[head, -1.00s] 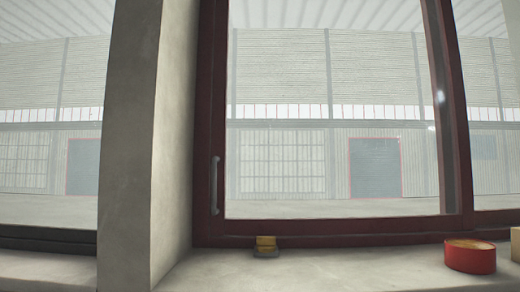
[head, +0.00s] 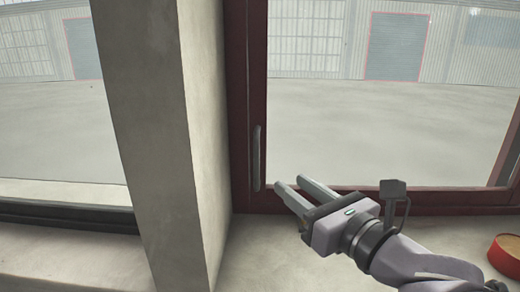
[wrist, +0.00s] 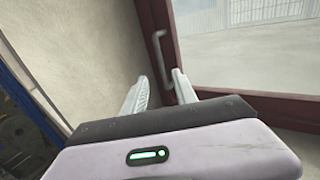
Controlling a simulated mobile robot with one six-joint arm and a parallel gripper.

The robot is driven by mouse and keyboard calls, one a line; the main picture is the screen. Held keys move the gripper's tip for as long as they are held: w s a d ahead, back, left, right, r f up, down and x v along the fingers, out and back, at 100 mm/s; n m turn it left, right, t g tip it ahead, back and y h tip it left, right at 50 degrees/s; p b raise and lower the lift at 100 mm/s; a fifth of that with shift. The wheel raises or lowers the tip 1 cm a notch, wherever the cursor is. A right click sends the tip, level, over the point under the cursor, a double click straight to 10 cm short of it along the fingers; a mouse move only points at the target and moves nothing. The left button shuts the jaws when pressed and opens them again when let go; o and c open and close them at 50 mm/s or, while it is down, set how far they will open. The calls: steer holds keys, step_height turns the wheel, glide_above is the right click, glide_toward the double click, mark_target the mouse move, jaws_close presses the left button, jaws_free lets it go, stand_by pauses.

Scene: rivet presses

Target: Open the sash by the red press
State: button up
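The sash is a tall pane in a dark red frame (head: 237,110), and it looks shut. Its grey upright bar handle (head: 257,158) is on the frame's left side; the handle also shows in the wrist view (wrist: 158,50). My gripper (head: 291,183) is open and empty, just right of the handle's lower end in the head view. In the wrist view my gripper (wrist: 160,77) has its two fingertips either side of the handle's lower end, but I cannot tell whether they reach or touch it. No red press is in view.
A concrete pillar (head: 160,110) stands close left of the sash, with another dark-framed window (head: 70,213) beyond it. A red round tin (head: 507,257) sits on the sill at right. A blue thing (wrist: 12,75) is at the left of the wrist view.

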mark_target(258, 160)
steer(key=p+x, duration=0.1)
steer(key=x, duration=1.1)
steer(key=shift+w+f, duration=0.15)
steer(key=shift+w+a+r+p, duration=0.15)
steer(key=shift+w+r+p, duration=0.15)
steer(key=shift+x, duration=0.85)
steer(key=shift+s+f, duration=0.15)
steer(key=shift+c, duration=1.3)
jaws_close()
